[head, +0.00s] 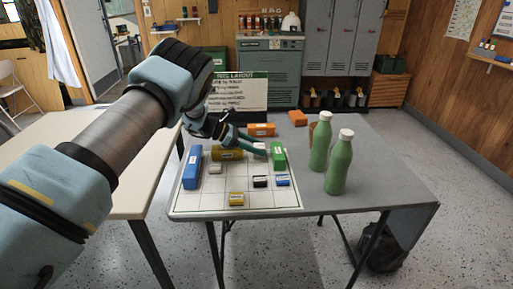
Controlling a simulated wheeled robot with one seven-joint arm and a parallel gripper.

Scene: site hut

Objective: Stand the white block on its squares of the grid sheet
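The grid sheet (190,203) lies on the grey table and carries several coloured blocks. My gripper (257,149) reaches over its far right part, pointing right, left of the green block. A small white block (260,147) shows at its fingertips, and the fingers appear closed on it. The gripper partly hides the block, so its tilt and any contact with the sheet cannot be told. Another small pale block (215,169) lies on the sheet toward the left.
On the sheet are a blue block (192,167), yellow blocks (236,199), a green block (278,156) and small dark and blue blocks. Two green bottles (338,167) stand on the right. Orange blocks (262,130) lie behind the sheet, near a layout board (250,90).

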